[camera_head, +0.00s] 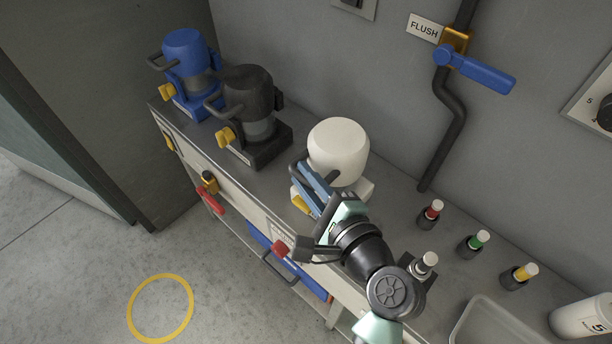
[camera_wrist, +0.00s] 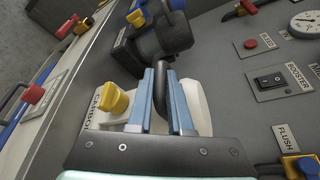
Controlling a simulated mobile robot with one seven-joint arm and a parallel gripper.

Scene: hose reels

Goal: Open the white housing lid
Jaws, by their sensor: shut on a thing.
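The white housing (camera_head: 338,145) stands on the grey bench in the head view, with its rounded white lid on top. The lid looks down on its base; I cannot tell whether there is a small gap. My gripper (camera_head: 309,180) is at the housing's front left, its blue fingers shut on the dark looped handle. In the wrist view the handle (camera_wrist: 180,100) runs between the two fingers (camera_wrist: 167,84), and part of the white housing (camera_wrist: 196,104) shows behind them. A yellow knob (camera_wrist: 113,99) is left of the fingers.
Black (camera_head: 247,110) and blue (camera_head: 187,70) housings stand farther left along the bench. A pipe with a blue valve lever (camera_head: 487,74) runs up the wall.

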